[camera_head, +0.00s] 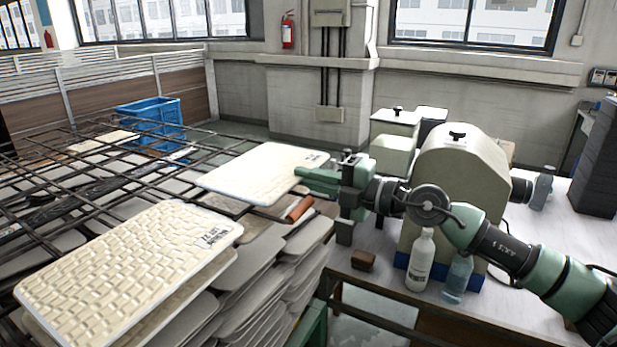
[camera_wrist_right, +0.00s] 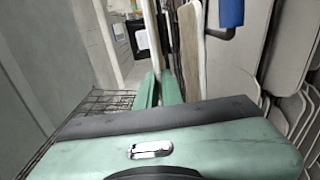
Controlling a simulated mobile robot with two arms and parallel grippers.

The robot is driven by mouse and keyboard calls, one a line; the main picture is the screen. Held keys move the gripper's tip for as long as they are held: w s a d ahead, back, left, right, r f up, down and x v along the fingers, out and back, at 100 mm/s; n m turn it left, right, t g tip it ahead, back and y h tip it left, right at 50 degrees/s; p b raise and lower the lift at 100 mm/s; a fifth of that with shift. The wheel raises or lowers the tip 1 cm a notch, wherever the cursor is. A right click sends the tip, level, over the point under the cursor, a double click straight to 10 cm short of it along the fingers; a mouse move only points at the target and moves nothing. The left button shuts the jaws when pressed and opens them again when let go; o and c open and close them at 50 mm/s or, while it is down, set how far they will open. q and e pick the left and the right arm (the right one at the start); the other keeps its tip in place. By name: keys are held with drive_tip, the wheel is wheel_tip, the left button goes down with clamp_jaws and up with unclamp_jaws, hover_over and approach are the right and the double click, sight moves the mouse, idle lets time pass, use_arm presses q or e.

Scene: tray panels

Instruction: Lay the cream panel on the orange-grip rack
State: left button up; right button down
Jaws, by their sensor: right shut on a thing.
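My right gripper (camera_head: 305,180) is shut on the right edge of a cream panel (camera_head: 258,170) with a woven texture and a small dark label. The panel is roughly level, over the dark wire rack whose orange grip (camera_head: 299,209) sticks out just below and right of it. I cannot tell whether panel and rack touch. In the right wrist view the gripper fingers (camera_wrist_right: 162,85) are beside the pale panel edge (camera_wrist_right: 190,50). A similar cream panel (camera_head: 125,265) lies on the stack at front left. My left gripper is not in view.
Grey trays (camera_head: 265,270) are stacked below the racks. A blue crate (camera_head: 150,122) stands at the back left. On the right table, a beige machine (camera_head: 455,180), a white bottle (camera_head: 421,258) and a clear bluish bottle (camera_head: 457,278) stand close to my right arm. A blue grip (camera_wrist_right: 231,12) shows in the wrist view.

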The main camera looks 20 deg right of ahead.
drive_tip(key=shift+f, duration=0.3)
idle(0.4)
drive_tip(key=c, duration=1.5)
unclamp_jaws()
drive_tip(key=shift+f, duration=0.4)
drive_tip(key=shift+b, duration=0.3)
drive_tip(key=b+v, duration=0.7)
drive_tip(key=b, duration=0.2)
idle(0.7)
idle(0.6)
